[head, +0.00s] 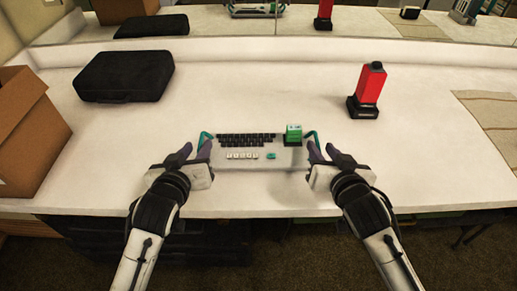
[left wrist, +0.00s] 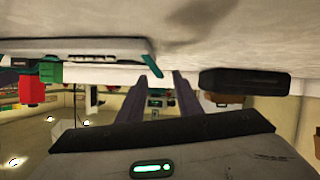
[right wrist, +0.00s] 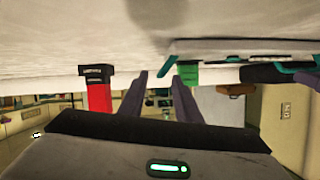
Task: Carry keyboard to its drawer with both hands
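The keyboard (head: 255,160) is a pale grey slab with dark keys, a row of white keys and a teal key. It lies on the white table near its front edge, with a teal handle at each end. A green block (head: 293,133) sits on its back right corner. My left gripper (head: 194,149) is open at the left handle (head: 205,139), which also shows in the left wrist view (left wrist: 152,66). My right gripper (head: 322,150) is open at the right handle (head: 313,139), also in the right wrist view (right wrist: 166,67). Neither gripper is closed on a handle. I cannot identify the drawer.
A black case (head: 125,75) lies at the back left. A cardboard box (head: 30,130) stands at the left edge. A red item on a black base (head: 368,88) stands behind and right of the keyboard. A beige mat (head: 492,115) lies far right. Dark units (head: 150,238) show under the table.

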